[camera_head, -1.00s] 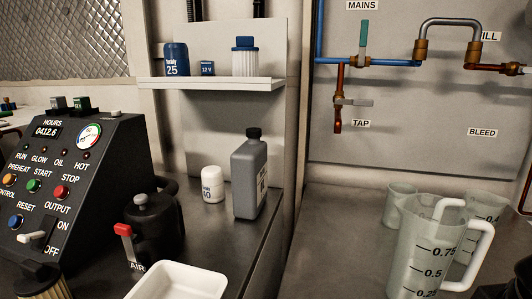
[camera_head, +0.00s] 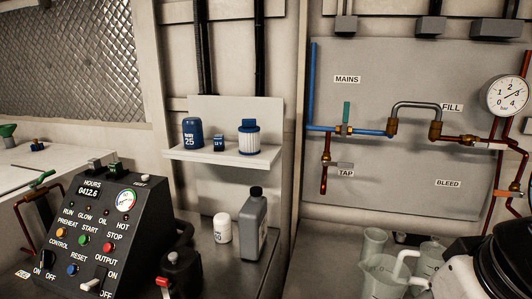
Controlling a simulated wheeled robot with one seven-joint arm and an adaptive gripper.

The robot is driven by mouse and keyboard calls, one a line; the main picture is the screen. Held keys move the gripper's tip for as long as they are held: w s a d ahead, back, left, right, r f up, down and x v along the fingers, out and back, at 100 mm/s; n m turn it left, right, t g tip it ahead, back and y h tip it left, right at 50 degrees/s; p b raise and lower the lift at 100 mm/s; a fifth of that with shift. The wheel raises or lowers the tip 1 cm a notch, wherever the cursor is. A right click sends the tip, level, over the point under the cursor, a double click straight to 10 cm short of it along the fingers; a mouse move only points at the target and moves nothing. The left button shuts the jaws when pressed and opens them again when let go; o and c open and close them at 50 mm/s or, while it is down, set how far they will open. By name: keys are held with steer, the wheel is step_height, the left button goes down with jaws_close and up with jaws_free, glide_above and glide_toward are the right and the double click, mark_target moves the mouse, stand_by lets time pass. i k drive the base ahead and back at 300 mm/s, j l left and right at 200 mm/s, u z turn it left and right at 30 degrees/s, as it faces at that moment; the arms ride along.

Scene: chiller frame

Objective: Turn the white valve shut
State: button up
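The palest valve handle on the wall piping is the light grey-white lever (camera_head: 341,164) on the short copper branch over the TAP label (camera_head: 346,173). It lies level, pointing right, across the vertical pipe. I cannot tell for sure that it is the white valve. Above it, the MAINS valve has a teal lever (camera_head: 346,112) standing upright across the blue pipe. A white and black part of my arm shows at the bottom right, well apart from the valves. My gripper's fingers are not in view.
Clear measuring jugs (camera_head: 385,277) stand on the counter below the piping. A pressure gauge (camera_head: 508,96) is at the upper right. The control panel (camera_head: 105,235), grey bottle (camera_head: 254,225) and shelf (camera_head: 222,157) are to the left. The wall around the TAP lever is clear.

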mark_target(474, 144)
steer(key=z, duration=0.85)
steer(key=i+l+u, duration=0.2)
steer(key=i+u, duration=0.15)
steer(key=i, duration=0.15)
